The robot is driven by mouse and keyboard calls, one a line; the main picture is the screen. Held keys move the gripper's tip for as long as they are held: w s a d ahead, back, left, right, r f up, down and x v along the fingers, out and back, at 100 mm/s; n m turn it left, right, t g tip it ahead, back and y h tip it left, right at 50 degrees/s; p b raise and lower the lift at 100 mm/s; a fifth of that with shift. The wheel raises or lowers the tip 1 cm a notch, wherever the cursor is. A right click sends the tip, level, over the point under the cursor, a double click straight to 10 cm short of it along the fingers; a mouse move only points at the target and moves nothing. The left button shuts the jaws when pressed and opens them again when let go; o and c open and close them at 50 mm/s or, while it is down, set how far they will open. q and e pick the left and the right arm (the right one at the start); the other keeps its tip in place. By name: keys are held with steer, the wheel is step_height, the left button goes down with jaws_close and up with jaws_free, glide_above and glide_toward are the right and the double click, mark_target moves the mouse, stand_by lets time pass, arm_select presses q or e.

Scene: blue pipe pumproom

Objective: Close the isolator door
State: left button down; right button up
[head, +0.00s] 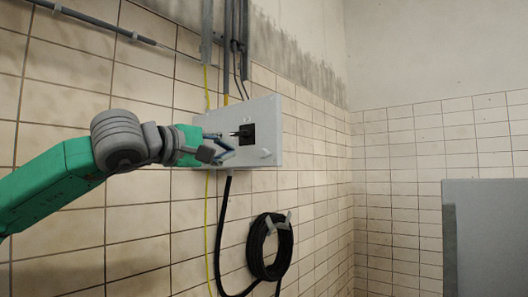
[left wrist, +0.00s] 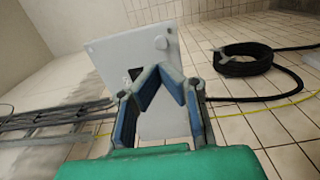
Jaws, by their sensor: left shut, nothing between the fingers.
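The isolator (head: 268,122) is a light grey box on the tiled wall in the head view. Its front carries a black switch (head: 247,134) and a small latch (head: 265,153). In the left wrist view the pale door face (left wrist: 165,65) lies beyond the fingers, with a round knob near its top. I cannot tell whether a gap remains between the door and its box. My left gripper (head: 228,149) is shut and empty in front of the left part of the isolator, and it also shows in the left wrist view (left wrist: 160,70). Contact with the door is unclear. My right gripper is out of view.
A coiled black cable (head: 270,247) hangs on the wall below the isolator, and a yellow cable (head: 207,225) runs down beside it. Grey conduits (head: 207,30) rise above. A grey panel (head: 490,235) stands at the lower right.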

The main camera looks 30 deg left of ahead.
mark_target(263, 155)
arm_select(q)
steer(key=w, duration=0.3)
steer(key=w+p, duration=0.1)
steer(key=w, duration=0.2)
steer(key=w+p, duration=0.1)
steer(key=w, duration=0.3)
steer(key=shift+d+f, duration=0.15)
steer(key=shift+d, duration=0.25)
steer(key=shift+w+d, duration=0.15)
steer(key=shift+w, duration=0.1)
steer(key=shift+a, duration=0.3)
steer(key=shift+w, duration=0.1)
